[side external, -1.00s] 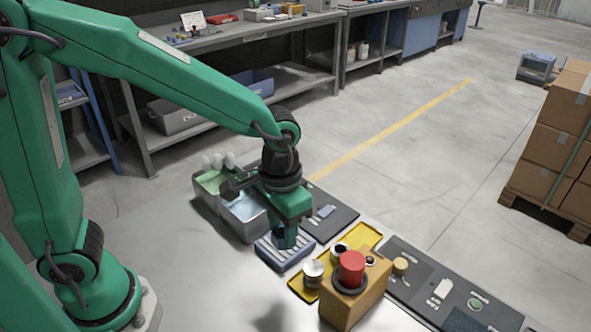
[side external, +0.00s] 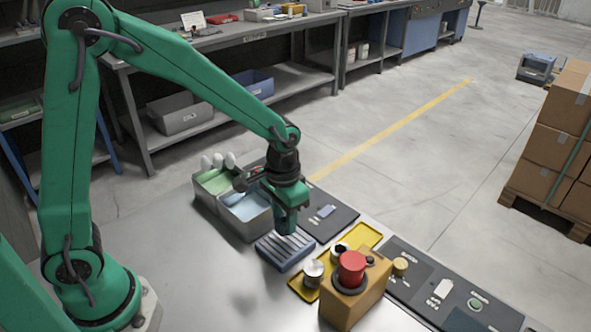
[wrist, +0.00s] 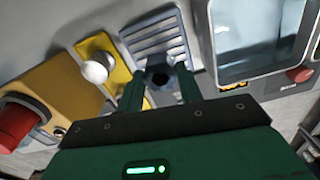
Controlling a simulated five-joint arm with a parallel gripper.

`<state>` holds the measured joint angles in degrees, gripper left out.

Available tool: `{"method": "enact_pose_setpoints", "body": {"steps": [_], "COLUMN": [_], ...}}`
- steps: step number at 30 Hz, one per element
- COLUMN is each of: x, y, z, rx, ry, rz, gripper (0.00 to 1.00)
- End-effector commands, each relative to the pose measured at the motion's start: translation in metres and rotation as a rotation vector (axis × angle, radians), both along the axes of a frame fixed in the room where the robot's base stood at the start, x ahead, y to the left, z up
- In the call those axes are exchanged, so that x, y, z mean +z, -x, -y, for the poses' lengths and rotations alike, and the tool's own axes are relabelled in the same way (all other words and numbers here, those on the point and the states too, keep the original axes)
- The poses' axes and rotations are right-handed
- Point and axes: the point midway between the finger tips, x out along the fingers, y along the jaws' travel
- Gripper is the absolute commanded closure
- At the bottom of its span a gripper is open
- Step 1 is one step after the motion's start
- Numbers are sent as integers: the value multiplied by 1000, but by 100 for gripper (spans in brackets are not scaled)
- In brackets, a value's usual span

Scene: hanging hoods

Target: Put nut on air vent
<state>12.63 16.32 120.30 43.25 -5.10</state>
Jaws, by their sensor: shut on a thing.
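The air vent (side external: 284,253) is a blue-grey slatted block lying flat on the bench; in the wrist view its slats (wrist: 153,38) show just beyond my fingers. My gripper (side external: 287,229) points down above the vent's far part. In the wrist view my gripper (wrist: 160,82) is shut on the nut (wrist: 158,74), a small dark piece with a hole, between the two green fingers. The nut overlaps the vent's near end in that view. I cannot tell the exact height of the nut above the vent. The nut is hidden in the side view.
A yellow tray (side external: 366,236) with a silver knob (side external: 314,269) lies right of the vent. A tan box with a red button (side external: 352,266) stands there too. A two-part grey bin (side external: 236,207) stands behind left. The bench in front is clear.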

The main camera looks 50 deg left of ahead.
Motion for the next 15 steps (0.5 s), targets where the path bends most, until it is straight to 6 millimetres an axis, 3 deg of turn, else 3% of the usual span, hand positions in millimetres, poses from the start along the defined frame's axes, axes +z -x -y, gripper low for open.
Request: {"method": "enact_pose_setpoints", "body": {"steps": [8,15], "x": [-29,-33], "y": [1,0], "z": [0,0], "rx": [0,0], "ry": [0,0], "rz": [-2,1], "gripper": [93,93]}}
